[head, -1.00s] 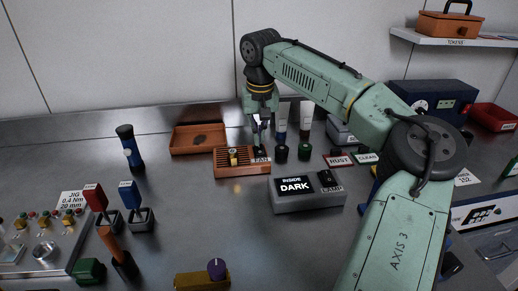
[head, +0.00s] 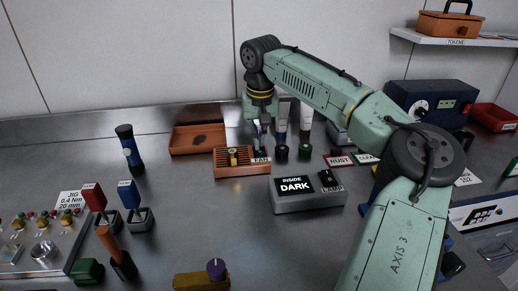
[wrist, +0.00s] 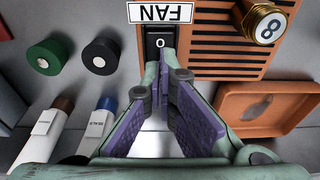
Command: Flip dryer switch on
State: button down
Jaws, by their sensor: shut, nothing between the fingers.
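The orange slatted box (head: 228,171) stands on the bench in the head view, with a white FAN label (head: 261,160) at its right end. In the wrist view the FAN label (wrist: 160,12) appears upside down, beside a black rocker switch (wrist: 160,42) marked "O". Part of the switch is hidden by my fingers, so I cannot tell which way it is tipped. My gripper (wrist: 168,68) is shut and empty, its fingertips at the near edge of the switch; contact cannot be told. In the head view my gripper (head: 258,145) is just behind the box.
A brass knob marked 8 (wrist: 265,22) is on the box. An orange tray (head: 184,141) lies behind left. Dark-capped tubes (head: 281,151) stand close right.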

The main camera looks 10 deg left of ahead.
jog(key=shift+f, duration=0.2)
jog(key=shift+r, duration=0.1)
notch_tip(320, 180, up, 3)
jog(key=shift+f+p, duration=0.2)
jog(key=shift+p, duration=1)
jog(key=shift+r, duration=2.1)
